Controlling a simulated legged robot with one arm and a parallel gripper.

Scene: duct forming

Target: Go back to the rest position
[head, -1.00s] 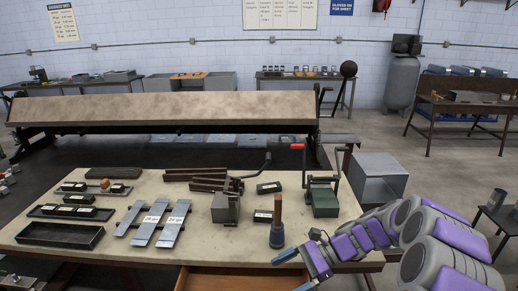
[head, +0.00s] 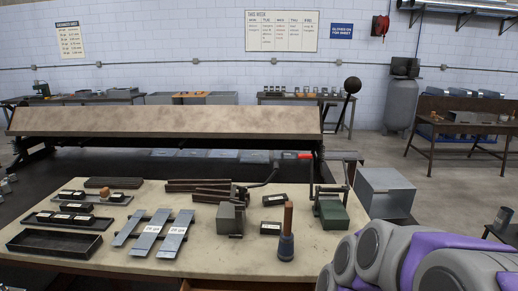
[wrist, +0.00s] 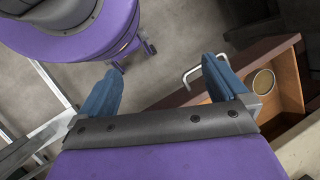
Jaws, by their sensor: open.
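My gripper (wrist: 158,92) shows in the wrist view with its two blue fingers spread apart and nothing between them. It points down past the table's edge toward the concrete floor (wrist: 170,60). An open wooden drawer (wrist: 285,85) with a metal handle lies to its right, apart from the fingers, and holds a small round item (wrist: 263,82). In the head view my purple and grey arm is folded at the lower right, and the gripper itself is out of that picture.
The worktable (head: 330,240) carries labelled metal strips (head: 152,234), a black tray (head: 55,241), a grey crank tool (head: 231,217), a green crank tool (head: 332,212) and a wooden-handled tool (head: 287,235). A long bending brake (head: 165,122) stands behind. A grey metal box (head: 385,190) stands right of the table.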

